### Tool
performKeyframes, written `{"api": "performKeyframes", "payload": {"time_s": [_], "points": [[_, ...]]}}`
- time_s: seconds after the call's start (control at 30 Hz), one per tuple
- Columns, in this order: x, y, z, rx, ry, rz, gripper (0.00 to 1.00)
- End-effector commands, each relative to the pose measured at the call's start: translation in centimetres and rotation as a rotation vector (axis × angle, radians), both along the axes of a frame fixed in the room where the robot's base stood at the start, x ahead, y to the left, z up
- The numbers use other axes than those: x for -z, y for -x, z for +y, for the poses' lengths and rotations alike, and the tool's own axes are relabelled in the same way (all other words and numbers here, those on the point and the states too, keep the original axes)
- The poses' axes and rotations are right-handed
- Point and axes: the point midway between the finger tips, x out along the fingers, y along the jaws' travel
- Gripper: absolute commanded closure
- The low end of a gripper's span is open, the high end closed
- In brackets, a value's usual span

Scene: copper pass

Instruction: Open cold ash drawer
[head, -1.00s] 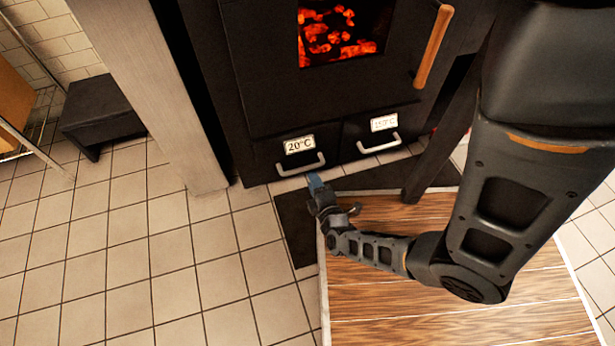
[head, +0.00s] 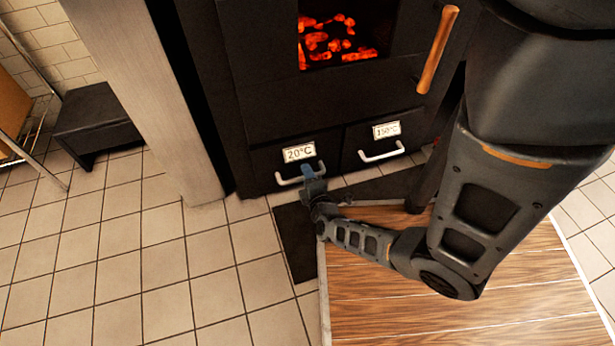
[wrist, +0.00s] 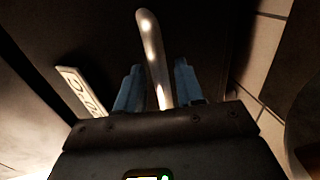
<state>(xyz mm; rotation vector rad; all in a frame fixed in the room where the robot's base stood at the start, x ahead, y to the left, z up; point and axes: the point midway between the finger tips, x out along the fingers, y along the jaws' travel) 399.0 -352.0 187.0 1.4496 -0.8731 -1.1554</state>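The cold ash drawer (head: 262,165) is the left of two black drawers under the stove, with a label (head: 299,152) reading 20°C. It looks shut. Its pale metal bar handle (head: 288,182) has my gripper (head: 308,174) at its right part. In the wrist view, my gripper (wrist: 158,88) has its blue fingers apart, one on each side of the handle (wrist: 152,50). Gaps show between the fingers and the bar. The head view hides the fingertips' far side.
The right drawer (head: 358,143) has a 150°C label and its own handle (head: 381,153). Glowing coals (head: 340,38) show above. A wooden-topped surface (head: 450,295) lies below my arm.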

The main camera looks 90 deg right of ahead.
Motion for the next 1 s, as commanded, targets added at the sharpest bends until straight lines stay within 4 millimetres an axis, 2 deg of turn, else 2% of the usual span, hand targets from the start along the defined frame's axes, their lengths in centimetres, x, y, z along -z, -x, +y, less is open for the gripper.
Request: {"api": "performKeyframes", "payload": {"time_s": [0.07,0.43,1.0], "points": [[-0.01,0.00,0.01,0.000,0.000,0.000,0.66],[-0.09,0.01,-0.01,0.000,0.002,-0.001,1.00],[-0.47,-0.40,0.39,0.002,0.006,-0.003,1.00]]}}
